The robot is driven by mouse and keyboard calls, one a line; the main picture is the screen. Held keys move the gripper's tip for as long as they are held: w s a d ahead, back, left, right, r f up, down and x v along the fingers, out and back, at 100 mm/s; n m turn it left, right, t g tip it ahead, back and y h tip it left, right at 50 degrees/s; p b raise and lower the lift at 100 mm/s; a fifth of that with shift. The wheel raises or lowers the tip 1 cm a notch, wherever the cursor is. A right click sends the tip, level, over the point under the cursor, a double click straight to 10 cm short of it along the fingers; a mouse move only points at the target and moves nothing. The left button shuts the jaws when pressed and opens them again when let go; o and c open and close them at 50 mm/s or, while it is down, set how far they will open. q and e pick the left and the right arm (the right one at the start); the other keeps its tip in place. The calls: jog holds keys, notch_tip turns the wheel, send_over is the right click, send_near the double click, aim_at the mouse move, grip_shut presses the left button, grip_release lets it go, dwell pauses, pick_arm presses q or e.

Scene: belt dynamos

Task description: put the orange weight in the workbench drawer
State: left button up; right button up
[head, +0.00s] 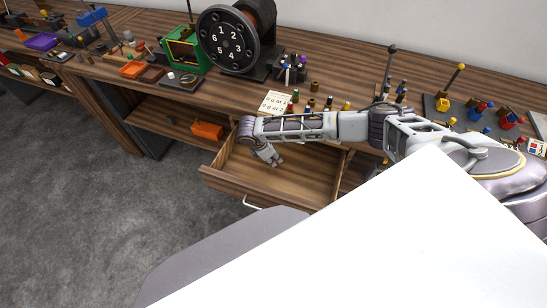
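The workbench drawer (232,183) is pulled out below the bench top, and the part of its inside that shows is bare wood. My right gripper (276,161) reaches over the drawer from the right and points down into it. Its fingertips look a little apart, with nothing seen between them. An orange block (207,130) lies on the shelf left of the drawer; I cannot tell if it is the orange weight. My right forearm covers the back of the drawer. My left gripper is not in view.
The wooden bench top (225,92) carries a black numbered dial (228,42), a green-framed box (184,50), a printed card (274,102) and many small coloured parts. A large white surface (400,240) blocks the lower right. The grey floor at left is clear.

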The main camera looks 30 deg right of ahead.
jog(key=shift+o, duration=1.1)
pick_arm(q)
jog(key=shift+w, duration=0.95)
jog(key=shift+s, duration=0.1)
pick_arm(e)
jog(key=shift+r, duration=0.1)
jog(key=shift+a+r, duration=0.2)
jog(key=shift+r, duration=0.25)
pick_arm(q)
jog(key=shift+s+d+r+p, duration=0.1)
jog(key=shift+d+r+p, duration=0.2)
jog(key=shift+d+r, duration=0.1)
pick_arm(e)
jog(key=v, duration=1.1)
